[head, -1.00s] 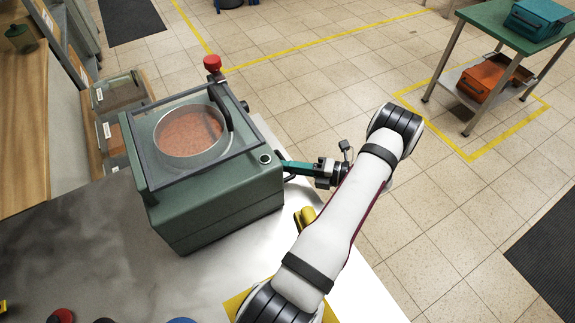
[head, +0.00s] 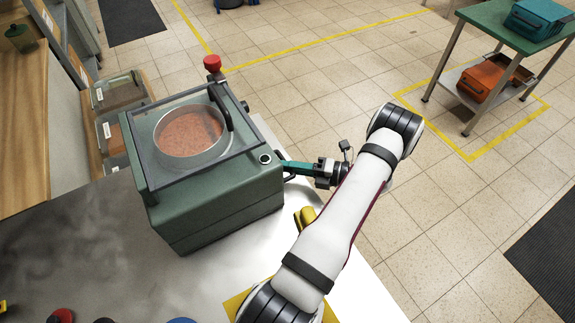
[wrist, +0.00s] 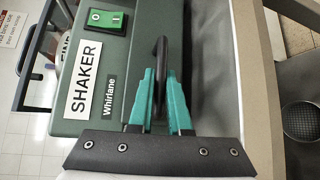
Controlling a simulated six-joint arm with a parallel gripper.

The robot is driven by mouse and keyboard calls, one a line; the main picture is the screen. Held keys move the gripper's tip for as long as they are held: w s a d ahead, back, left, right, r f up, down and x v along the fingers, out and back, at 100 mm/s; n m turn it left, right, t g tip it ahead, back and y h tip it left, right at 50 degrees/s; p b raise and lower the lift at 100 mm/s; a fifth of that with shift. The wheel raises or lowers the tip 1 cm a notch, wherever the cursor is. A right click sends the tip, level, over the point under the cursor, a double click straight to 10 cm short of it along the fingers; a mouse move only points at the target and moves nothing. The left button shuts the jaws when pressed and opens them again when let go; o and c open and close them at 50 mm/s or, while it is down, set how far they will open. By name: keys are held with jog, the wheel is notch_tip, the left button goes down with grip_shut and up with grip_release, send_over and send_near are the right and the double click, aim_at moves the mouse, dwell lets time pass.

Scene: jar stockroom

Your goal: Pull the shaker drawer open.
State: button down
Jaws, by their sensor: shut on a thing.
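The shaker (head: 215,200) is a green box on the bench, with a clear framed lid over a round sieve of reddish grains (head: 190,135). In the wrist view its front (wrist: 95,70) carries a "SHAKER" label. A dark handle (wrist: 160,62) stands out from this front. My gripper (wrist: 159,90) has teal fingers, one on each side of the handle, and is shut on it. In the head view my gripper (head: 291,168) reaches the right side of the shaker. The drawer's edges are hard to make out, and no open gap shows.
A green switch (wrist: 103,21) is beside the label. A red knob (head: 212,63) stands behind the shaker, and a yellow object (head: 306,217) lies near the bench edge under my arm. Bins (head: 118,92) are at the left. Open floor lies to the right.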

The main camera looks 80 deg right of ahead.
dwell(0.4)
jog(key=s+d, duration=0.8)
jog(key=shift+s+d, duration=0.3)
jog(key=c, duration=0.9)
grip_release()
jog(key=shift+o, duration=0.2)
jog(key=s+r, duration=0.1)
jog(key=s, duration=0.6)
jog(key=shift+s, duration=0.2)
